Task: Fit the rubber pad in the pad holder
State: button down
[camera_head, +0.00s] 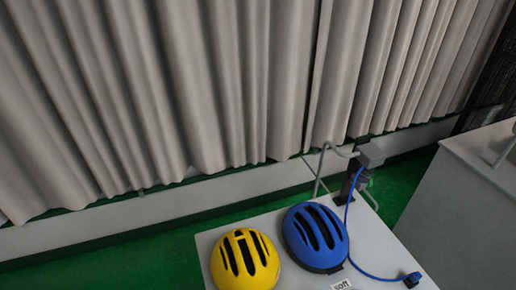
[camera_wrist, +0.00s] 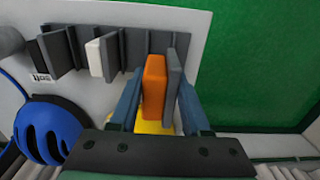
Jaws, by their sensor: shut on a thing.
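My gripper (camera_wrist: 160,108) shows in the wrist view with its two blue fingers on either side of an orange block (camera_wrist: 154,82), which looks like the rubber pad. The pad stands upright between the fingers. A grey slab (camera_wrist: 175,75) stands right beside it; I cannot tell whether it is held too or belongs to the rack behind. A row of upright grey plates (camera_wrist: 133,50), seemingly the pad holder, stands on the white table, with a white pad (camera_wrist: 95,57) between plates towards the left. The lower end of the orange pad is partly hidden. The head view shows no gripper.
A blue helmet (camera_head: 315,237) and a yellow helmet (camera_head: 244,260) lie on the white table (camera_head: 207,240). A "soft" label (camera_head: 342,285) is at its near edge. A blue cable (camera_head: 362,270) runs along the right. A grey cabinet (camera_head: 460,200) stands right; green floor surrounds.

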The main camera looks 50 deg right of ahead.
jog(key=shift+f+p, duration=0.5)
jog(key=shift+f, duration=4.15)
jog(key=shift+f, duration=0.1)
jog(key=shift+f, duration=0.15)
jog(key=shift+c, duration=1.8)
grip_release()
jog(key=shift+b, duration=0.45)
jog(key=r+b, duration=0.1)
jog(key=r, duration=1.2)
jog(key=shift+s, duration=0.2)
